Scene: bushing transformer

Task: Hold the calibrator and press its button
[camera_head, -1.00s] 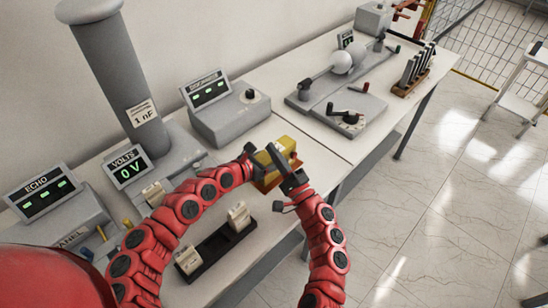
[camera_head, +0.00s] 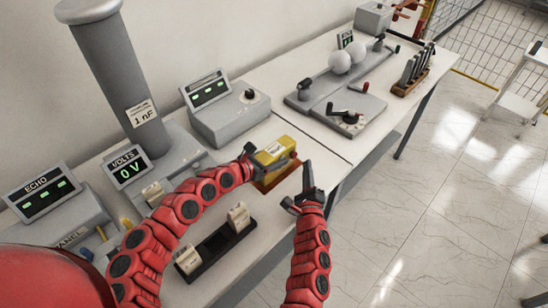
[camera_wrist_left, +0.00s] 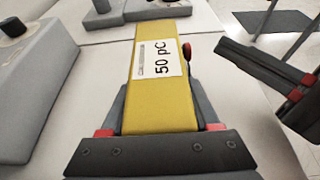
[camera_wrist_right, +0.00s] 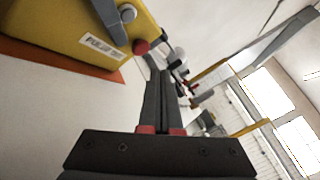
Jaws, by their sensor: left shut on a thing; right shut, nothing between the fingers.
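The calibrator is a yellow box (camera_head: 274,151) on the table. In the left wrist view (camera_wrist_left: 160,75) it carries a "50 pC" label. Its red button (camera_wrist_left: 188,50) is on the side facing my right gripper; it also shows in the right wrist view (camera_wrist_right: 141,47). My left gripper (camera_wrist_left: 160,125) is shut on the calibrator's near end, one finger on each side. My right gripper (camera_head: 308,166) is shut and empty, to the right of the calibrator and apart from the button. It also shows in the right wrist view (camera_wrist_right: 160,85).
An orange-brown base (camera_head: 283,176) lies under the calibrator. A dark tray (camera_head: 212,250) with cream blocks is in front. Grey instruments (camera_head: 228,112) stand behind, and a grey device with white spheres (camera_head: 340,62) is further right.

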